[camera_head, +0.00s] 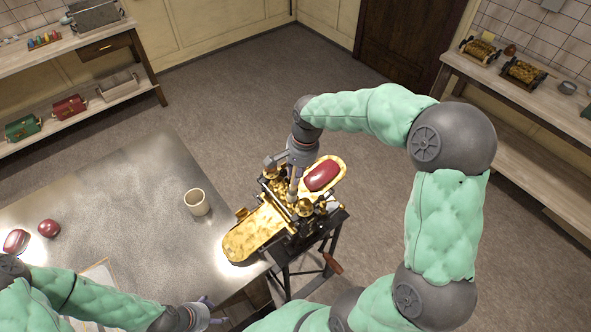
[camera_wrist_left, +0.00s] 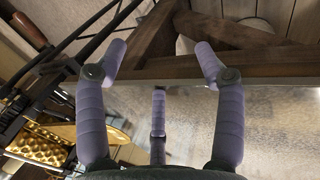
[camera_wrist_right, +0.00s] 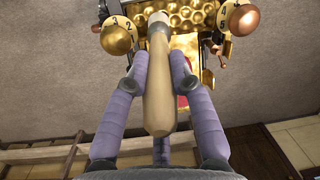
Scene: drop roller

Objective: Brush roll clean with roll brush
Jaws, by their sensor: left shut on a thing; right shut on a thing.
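The brass drop roller machine (camera_head: 304,206) stands on a dark stand beside the metal table's right end; its dimpled brass roll (camera_wrist_right: 192,16) shows in the right wrist view. My right gripper (camera_head: 295,178) is above the machine, shut on the pale wooden handle of the roll brush (camera_wrist_right: 158,88). The brush's light end points toward the roll; whether it touches cannot be told. My left gripper (camera_head: 203,314) is low at the table's front edge. In the left wrist view its fingers (camera_wrist_left: 160,65) stand apart around the table edge (camera_wrist_left: 255,84), seemingly closed on it.
A red candy slab (camera_head: 322,175) lies on the machine's far tray. A beige cup (camera_head: 197,202) and red candy lumps (camera_head: 49,228) are on the metal table (camera_head: 130,200). A shelf bench (camera_head: 80,46) stands at back left, another bench (camera_head: 545,105) at right. Open floor lies between.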

